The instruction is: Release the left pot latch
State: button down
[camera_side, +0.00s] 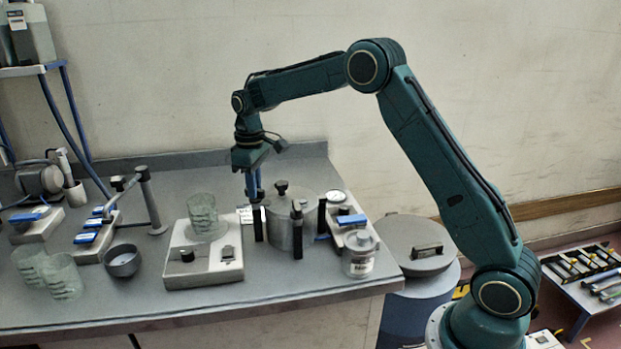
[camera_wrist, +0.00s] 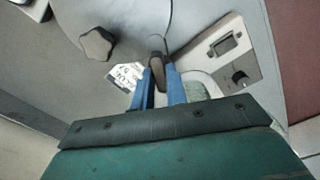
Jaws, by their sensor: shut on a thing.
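The grey metal pot (camera_side: 280,232) stands on the bench with a dark knob (camera_side: 281,188) on its lid. Upright dark latches stand around its side: the left latch (camera_side: 258,224), a front one (camera_side: 298,231) and a right one (camera_side: 322,215). My gripper (camera_side: 254,196) points down over the left latch, its blue fingers at the latch's top. In the wrist view my gripper (camera_wrist: 159,85) is shut on the dark latch handle (camera_wrist: 157,66), one finger on each side, beside the pot lid (camera_wrist: 130,25). The lower part of the latch is hidden there.
A gauge box (camera_side: 345,222) and clear jar (camera_side: 360,255) stand close on the right. A label (camera_side: 245,215) lies behind the left latch.

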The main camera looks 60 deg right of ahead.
jog(key=m, duration=1.2)
jog(key=shift+r+m, duration=0.1)
jog(key=shift+m, duration=0.2)
dwell(0.3)
jog(key=c, duration=1.4)
grip_release()
notch_tip(320, 180, up, 14)
